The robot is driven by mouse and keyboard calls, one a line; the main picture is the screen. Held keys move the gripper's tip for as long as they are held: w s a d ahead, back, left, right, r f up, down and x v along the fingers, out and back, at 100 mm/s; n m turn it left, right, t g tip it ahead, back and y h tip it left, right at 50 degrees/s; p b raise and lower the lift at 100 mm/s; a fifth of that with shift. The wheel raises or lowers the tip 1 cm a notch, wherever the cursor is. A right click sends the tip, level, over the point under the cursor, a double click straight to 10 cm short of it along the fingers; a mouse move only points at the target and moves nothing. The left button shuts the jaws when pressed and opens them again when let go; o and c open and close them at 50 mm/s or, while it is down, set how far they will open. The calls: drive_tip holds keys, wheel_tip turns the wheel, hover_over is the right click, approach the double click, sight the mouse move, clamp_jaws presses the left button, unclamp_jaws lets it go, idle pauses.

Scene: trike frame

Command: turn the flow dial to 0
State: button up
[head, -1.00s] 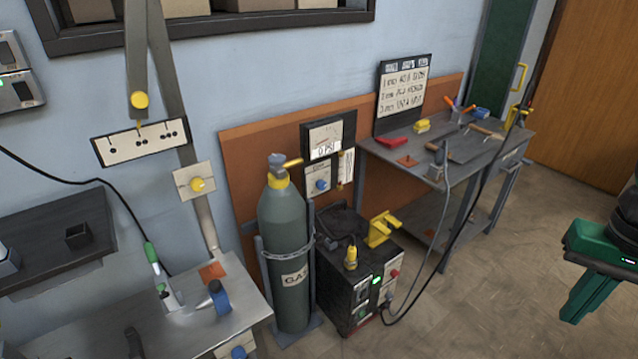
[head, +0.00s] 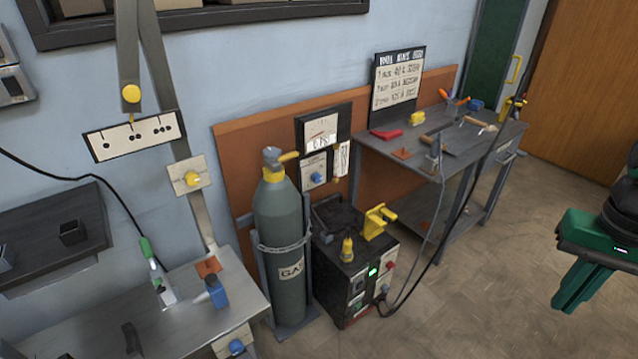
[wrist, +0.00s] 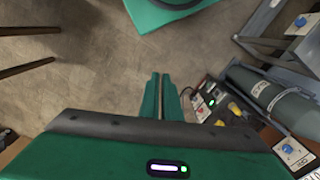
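A blue dial knob (head: 318,179) sits on a white plate under a gauge (head: 322,133) on the orange-brown wall board, right of the gas cylinder. It looks like the flow dial; its marks are too small to read. The blue knob also shows at lower right in the wrist view (wrist: 289,149). My gripper (head: 568,303) is at the right edge of the head view, over open floor and well apart from the dial. In the wrist view its two green fingers (wrist: 161,80) lie close together, with nothing seen between them.
A grey gas cylinder (head: 280,240) and a dark welder box (head: 352,275) with a yellow bracket (head: 377,221) stand below the dial. A workbench (head: 450,150) with tools is to the right, another bench (head: 190,320) at lower left. Floor at right is clear.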

drive_tip(key=o, duration=0.5)
drive_tip(key=shift+s+r, duration=0.2)
drive_tip(key=shift+s, duration=0.15)
drive_tip(key=o, duration=0.5)
drive_tip(key=shift+w, duration=0.25)
drive_tip(key=shift+c, duration=0.2)
drive_tip(key=w+a+f+t, duration=0.1)
drive_tip(key=w+f, duration=0.3)
drive_tip(key=w, duration=0.8)
drive_tip(key=m+t+y, duration=1)
drive_tip(key=m+t, duration=0.4)
drive_tip(key=m, duration=0.7)
approach(319, 180)
drive_tip(key=x, duration=0.8)
drive_tip(key=shift+w, duration=0.1)
